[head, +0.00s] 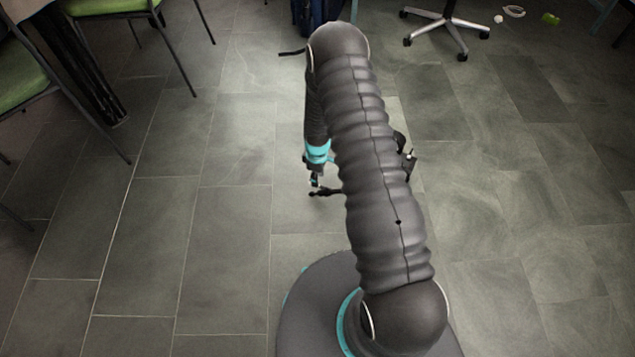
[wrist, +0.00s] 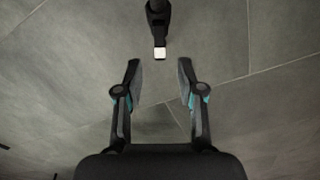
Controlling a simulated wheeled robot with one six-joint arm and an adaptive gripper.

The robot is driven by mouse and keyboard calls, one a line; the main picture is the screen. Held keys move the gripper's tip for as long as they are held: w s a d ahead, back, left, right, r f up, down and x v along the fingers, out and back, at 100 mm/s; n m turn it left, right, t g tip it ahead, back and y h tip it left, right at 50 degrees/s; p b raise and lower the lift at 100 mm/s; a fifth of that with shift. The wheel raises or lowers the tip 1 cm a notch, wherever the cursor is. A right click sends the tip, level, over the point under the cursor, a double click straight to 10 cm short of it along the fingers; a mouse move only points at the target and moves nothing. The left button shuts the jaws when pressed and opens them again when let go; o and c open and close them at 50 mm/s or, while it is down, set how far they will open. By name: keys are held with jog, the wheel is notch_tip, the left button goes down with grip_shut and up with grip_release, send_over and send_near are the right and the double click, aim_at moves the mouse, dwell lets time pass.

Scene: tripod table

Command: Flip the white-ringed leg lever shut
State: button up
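In the wrist view a black part (wrist: 158,18) with a pale, whitish block (wrist: 160,53) at its lower end reaches in from the top centre. I cannot tell whether this is the white-ringed lever or another part of the tripod leg. My gripper (wrist: 160,75) is open, its two fingers apart with only floor seen between them. The pale end lies just beyond the fingertips, about midway between them. In the head view my arm hides most of the work area. Small dark parts (head: 408,163) show at the arm's right edge; I cannot tell what they are.
Green-seated chairs (head: 22,75) stand at the upper left. A wheeled chair base (head: 447,27) stands at the upper right, with small items (head: 514,12) on the floor beyond it.

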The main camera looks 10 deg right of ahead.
aim_at(321, 187)
jog(key=shift+f, duration=1.9)
jog(key=shift+c, duration=0.2)
grip_shut()
